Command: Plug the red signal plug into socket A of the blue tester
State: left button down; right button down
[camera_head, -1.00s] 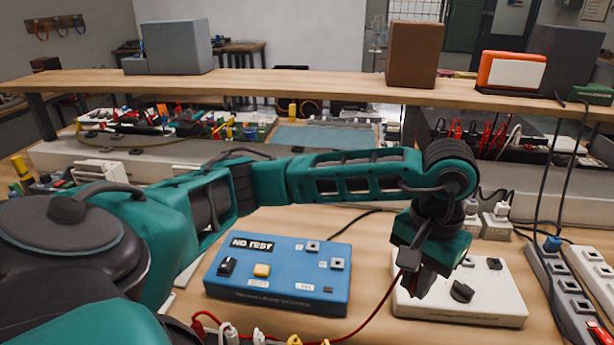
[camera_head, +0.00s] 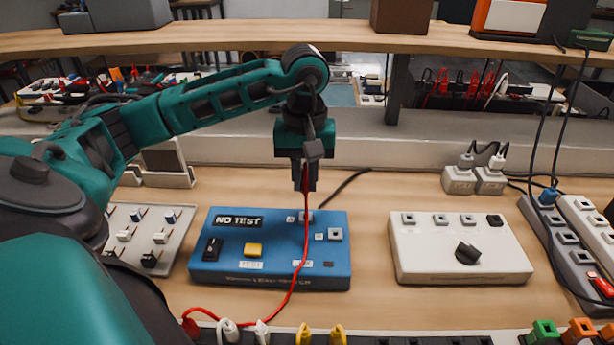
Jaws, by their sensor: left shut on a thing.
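The blue tester (camera_head: 225,266) lies on the bench at the middle, marked "NO TEST", with a black switch (camera_head: 213,248) and a yellow button (camera_head: 253,249). Two grey sockets sit at its upper right: a rear one (camera_head: 306,216) and a front one (camera_head: 335,234). Their small labels are too small to read. My left gripper (camera_head: 304,186) points down above the rear socket, shut on the red signal plug, which the fingers mostly hide. Its red cable (camera_head: 303,262) hangs down across the tester to the front. I cannot tell whether plug and socket touch. My right gripper is not in view.
A white box (camera_head: 430,262) with a black knob stands to the right, power strips (camera_head: 565,256) beyond it. A switch panel (camera_head: 133,241) lies to the left. Several coloured plugs line the front edge. A wooden shelf (camera_head: 240,36) spans the back.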

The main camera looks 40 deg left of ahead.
aim_at(305, 191)
pick_arm(q)
jog(key=shift+f+b, duration=1.35)
jog(key=shift+f, duration=0.9)
jog(key=shift+f+b, duration=0.8)
jog(key=shift+b, duration=0.1)
jog(key=shift+f+b, duration=0.2)
jog(key=shift+b, duration=0.3)
dwell(2.4)
jog(key=c, duration=1)
grip_release()
